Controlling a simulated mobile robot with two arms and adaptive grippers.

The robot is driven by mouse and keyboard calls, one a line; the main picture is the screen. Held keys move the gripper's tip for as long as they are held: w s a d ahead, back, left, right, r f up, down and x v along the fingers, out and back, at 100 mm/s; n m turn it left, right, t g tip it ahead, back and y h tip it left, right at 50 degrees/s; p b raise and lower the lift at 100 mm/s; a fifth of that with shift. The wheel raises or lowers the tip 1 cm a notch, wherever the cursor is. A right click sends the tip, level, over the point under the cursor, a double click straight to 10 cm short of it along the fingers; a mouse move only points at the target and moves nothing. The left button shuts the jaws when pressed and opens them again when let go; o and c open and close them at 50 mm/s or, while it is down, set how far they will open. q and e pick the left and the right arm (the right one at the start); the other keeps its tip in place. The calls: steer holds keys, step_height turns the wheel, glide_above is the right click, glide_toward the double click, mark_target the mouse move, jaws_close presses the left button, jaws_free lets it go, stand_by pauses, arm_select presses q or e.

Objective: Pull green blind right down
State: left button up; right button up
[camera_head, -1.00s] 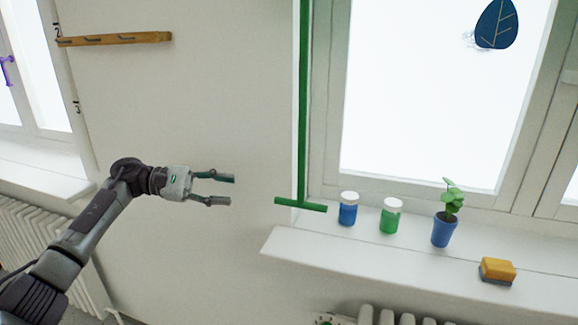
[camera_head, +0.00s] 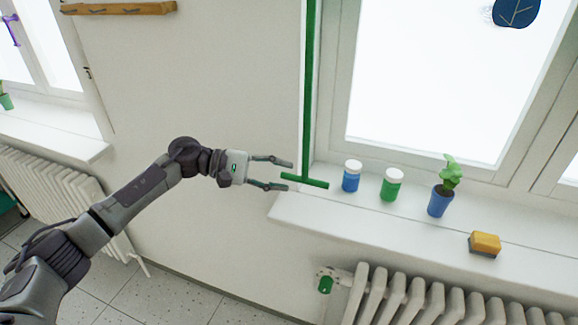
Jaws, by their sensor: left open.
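The green blind pull (camera_head: 309,95) is a long vertical strip that hangs beside the window's left edge. It ends at the bottom in a green crossbar handle (camera_head: 305,181) just above the left end of the windowsill. My left gripper (camera_head: 290,175) is open and points right. Its fingertips are close to the left end of the crossbar, and I cannot tell whether they touch it. Nothing is held between the fingers. My right gripper is not in view.
On the windowsill (camera_head: 400,225) stand a blue jar (camera_head: 351,178), a green jar (camera_head: 391,187), a potted plant (camera_head: 440,201) and a yellow sponge (camera_head: 485,243). A radiator (camera_head: 430,300) is below the sill. A wooden hook rail (camera_head: 118,8) is on the wall at upper left.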

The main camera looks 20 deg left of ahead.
arm_select(q)
steer(key=shift+p+x, duration=0.3)
steer(key=shift+x, duration=0.85)
steer(key=shift+a, duration=0.1)
jaws_close()
